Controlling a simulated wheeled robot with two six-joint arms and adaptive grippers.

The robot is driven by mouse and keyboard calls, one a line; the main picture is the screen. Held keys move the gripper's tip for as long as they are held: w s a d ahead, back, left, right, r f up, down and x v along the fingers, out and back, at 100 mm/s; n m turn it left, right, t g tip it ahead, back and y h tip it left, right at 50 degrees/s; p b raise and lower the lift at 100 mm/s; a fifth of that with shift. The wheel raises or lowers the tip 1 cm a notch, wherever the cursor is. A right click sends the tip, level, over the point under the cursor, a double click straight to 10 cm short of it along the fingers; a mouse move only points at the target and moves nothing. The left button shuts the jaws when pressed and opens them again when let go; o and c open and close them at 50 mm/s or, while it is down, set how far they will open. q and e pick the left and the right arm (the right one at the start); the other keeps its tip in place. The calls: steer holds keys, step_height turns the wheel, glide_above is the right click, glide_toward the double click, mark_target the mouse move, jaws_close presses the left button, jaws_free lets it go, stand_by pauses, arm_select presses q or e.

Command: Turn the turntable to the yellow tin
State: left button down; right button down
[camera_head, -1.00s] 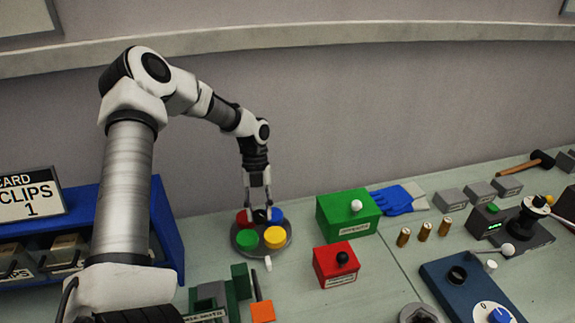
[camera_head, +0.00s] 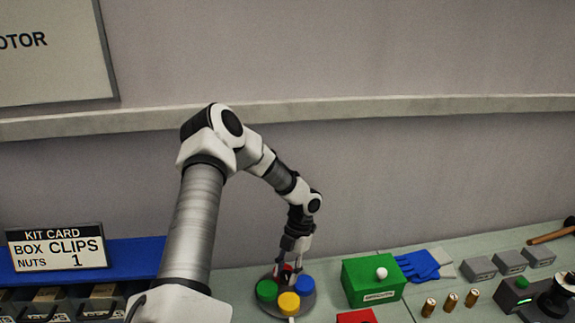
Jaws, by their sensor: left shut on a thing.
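The round grey turntable (camera_head: 273,309) stands on the bench at the lower middle and carries colored tins. The yellow tin (camera_head: 289,304) is at the front, near a small white marker (camera_head: 291,320) that is cut by the lower edge. The green tin (camera_head: 267,290) is on the left, the blue tin (camera_head: 304,286) on the right, and the red tin (camera_head: 289,267) at the back, partly hidden. My left gripper (camera_head: 290,276) points down over the turntable's middle, shut on its central knob, which the fingers mostly hide. My right gripper is not in view.
A green box (camera_head: 374,282) with a white knob stands right of the turntable. A red box (camera_head: 357,317) is cut off in front of it. Blue gloves (camera_head: 424,264), grey blocks and brass cylinders lie further right. A blue rack (camera_head: 137,256) with bins stands at left.

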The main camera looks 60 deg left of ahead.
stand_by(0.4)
arm_select(q)
steer(key=c, duration=0.7)
jaws_free()
steer(key=shift+w, duration=0.1)
steer(key=v, duration=1.2)
